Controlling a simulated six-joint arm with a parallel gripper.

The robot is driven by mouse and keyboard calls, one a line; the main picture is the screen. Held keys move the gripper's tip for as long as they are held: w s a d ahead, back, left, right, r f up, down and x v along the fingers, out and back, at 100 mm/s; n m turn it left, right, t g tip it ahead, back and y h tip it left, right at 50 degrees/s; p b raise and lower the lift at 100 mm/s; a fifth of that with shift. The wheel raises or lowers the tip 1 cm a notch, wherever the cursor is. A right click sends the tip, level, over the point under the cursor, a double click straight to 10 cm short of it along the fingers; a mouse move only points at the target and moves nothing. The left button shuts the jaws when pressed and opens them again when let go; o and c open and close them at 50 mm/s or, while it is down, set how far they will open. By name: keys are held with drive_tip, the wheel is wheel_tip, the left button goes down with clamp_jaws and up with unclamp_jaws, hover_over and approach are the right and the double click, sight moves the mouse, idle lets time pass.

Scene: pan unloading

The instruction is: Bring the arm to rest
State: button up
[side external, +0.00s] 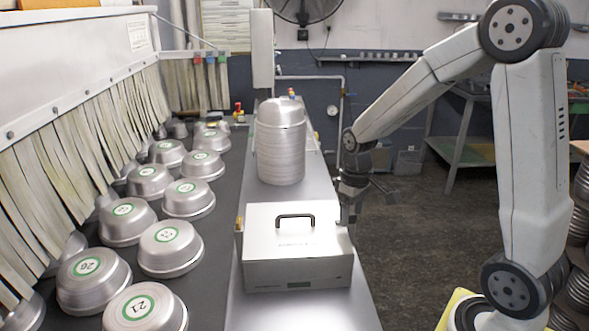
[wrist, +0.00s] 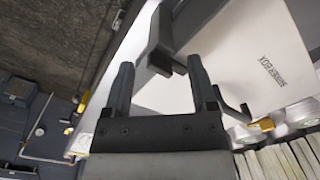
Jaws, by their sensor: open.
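In the side external view, my gripper (side external: 348,207) hangs from the wrist at the right edge of the white-silver box, pointing down. I cannot tell whether it touches the box. In the wrist view, my gripper (wrist: 160,62) has its two dark fingers spread apart, with no pan between them. The pale lettered face of the box (wrist: 240,40) fills the upper right there. A dark angled bar (wrist: 158,45) shows beyond the fingers and partly behind the right one; I cannot tell what it belongs to. My arm is bent, with its elbow high at the right.
The box (side external: 298,262) with a black handle stands on a grey bench (side external: 240,305). A tall stack of silver pans (side external: 281,150) stands behind it. Several numbered pans (side external: 171,249) sit upside down on the dark belt at left, beside hanging strips (side external: 70,175).

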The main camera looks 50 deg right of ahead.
drive_tip(key=shift+n, duration=4)
